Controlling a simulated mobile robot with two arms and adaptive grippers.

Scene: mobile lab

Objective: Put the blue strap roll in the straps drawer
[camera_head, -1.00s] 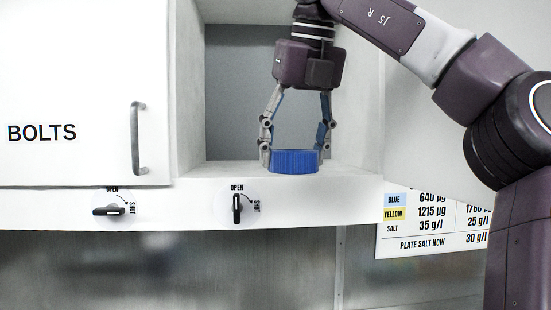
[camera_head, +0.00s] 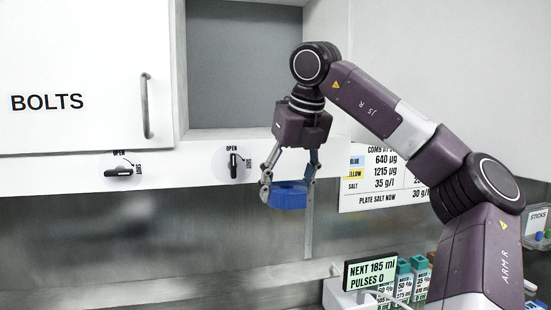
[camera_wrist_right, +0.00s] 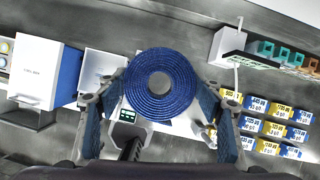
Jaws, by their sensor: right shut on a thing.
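The blue strap roll (camera_head: 288,196) is held between the fingers of my right gripper (camera_head: 287,186). In the head view it hangs in front of the steel backsplash, just below the front ledge of the open cubby. In the right wrist view the strap roll (camera_wrist_right: 160,86) shows as a coiled ring with a hole, with a finger of my right gripper (camera_wrist_right: 158,105) on each side. The open cubby (camera_head: 230,65) looks empty in the part I see. No drawer marked for straps shows. My left gripper is not in view.
A closed BOLTS door (camera_head: 75,75) with a handle is left of the cubby. Two knobs (camera_head: 125,171) sit on the ledge below. A display (camera_head: 371,270) and several labelled bottles (camera_head: 404,272) stand at lower right. A sign (camera_head: 375,180) hangs behind my arm.

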